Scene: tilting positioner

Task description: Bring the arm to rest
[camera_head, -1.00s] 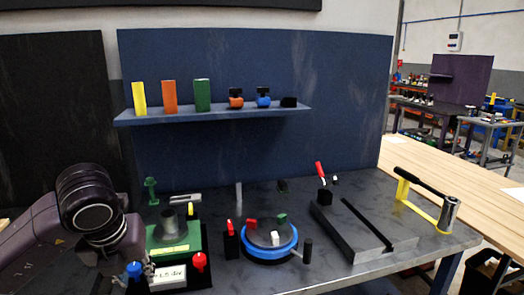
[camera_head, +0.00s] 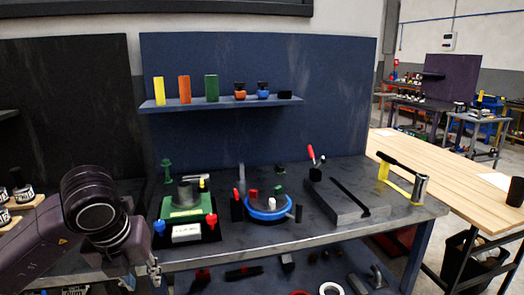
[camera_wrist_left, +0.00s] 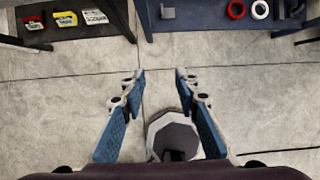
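My left arm comes in from the left in the head view, its dark wrist low in the picture. My left gripper (camera_head: 154,272) is at the front edge of the workbench (camera_head: 300,240), small and partly hidden by the wrist. In the left wrist view the two blue-padded fingers (camera_wrist_left: 160,76) are apart, with bare floor between their tips. The gripper holds nothing. The tilting positioner cannot be made out for sure; a round blue-rimmed fixture (camera_head: 268,214) stands on the bench, apart from the gripper. My right gripper is in neither view.
A green fixture (camera_head: 186,212) with red and blue knobs is the bench item nearest the gripper. A grey slotted block (camera_head: 345,203) and a yellow-framed tool (camera_head: 400,182) stand right. Lower shelves hold rings (camera_wrist_left: 236,10) and boxes. The floor (camera_wrist_left: 60,110) below the gripper looks clear.

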